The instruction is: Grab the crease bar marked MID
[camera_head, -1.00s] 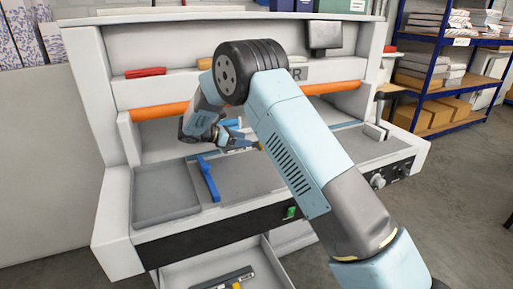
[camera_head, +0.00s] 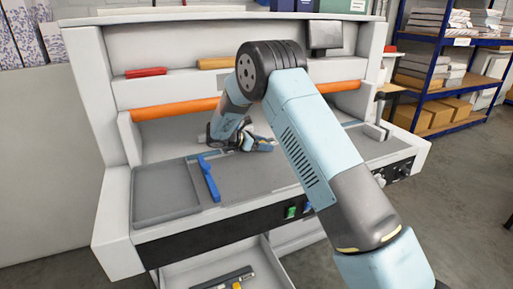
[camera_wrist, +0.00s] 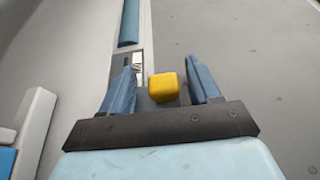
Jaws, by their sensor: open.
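My gripper (camera_head: 266,144) is low over the machine's grey bed. In the wrist view its two blue fingers (camera_wrist: 161,88) are spread, with a small yellow block (camera_wrist: 163,87) showing between them. I cannot tell whether either finger touches the block. A pale strip and a blue piece (camera_wrist: 129,24) lie along one line beyond the left finger. No MID marking is readable, so I cannot tell which part is that crease bar. A dark bar with a yellow part (camera_head: 228,280) lies in the open drawer below.
A blue bar-like piece (camera_head: 208,180) lies on the bed beside an empty grey tray (camera_head: 164,192). An orange roller (camera_head: 175,109) crosses behind. A red piece (camera_head: 146,72) and a tan piece (camera_head: 215,63) sit on the ledge. The open drawer (camera_head: 262,262) juts out in front.

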